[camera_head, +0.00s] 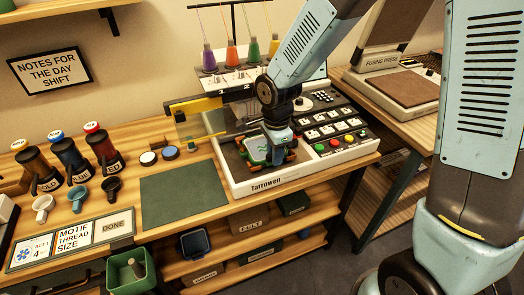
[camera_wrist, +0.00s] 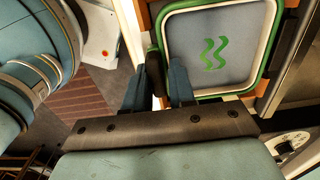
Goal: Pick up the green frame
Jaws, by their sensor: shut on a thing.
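The green frame (camera_head: 254,150) sits in the bed of the white embroidery machine (camera_head: 262,178). In the wrist view, the frame (camera_wrist: 276,42) has a green rim and grey cloth with two wavy green stripes. My gripper (camera_head: 277,143) reaches down at the frame's right side. In the wrist view, my gripper's two blue fingers (camera_wrist: 160,78) are closed about a dark tab (camera_wrist: 156,68) at the frame's edge. Part of the frame is hidden behind my gripper in the head view.
A dark green mat (camera_head: 184,195) lies left of the machine, with bare wood around it. Dispensers (camera_head: 72,160), cups (camera_head: 78,198) and cards (camera_head: 77,238) stand farther left. Thread cones (camera_head: 231,57) rise behind. A fusing press (camera_head: 397,88) is on the right table.

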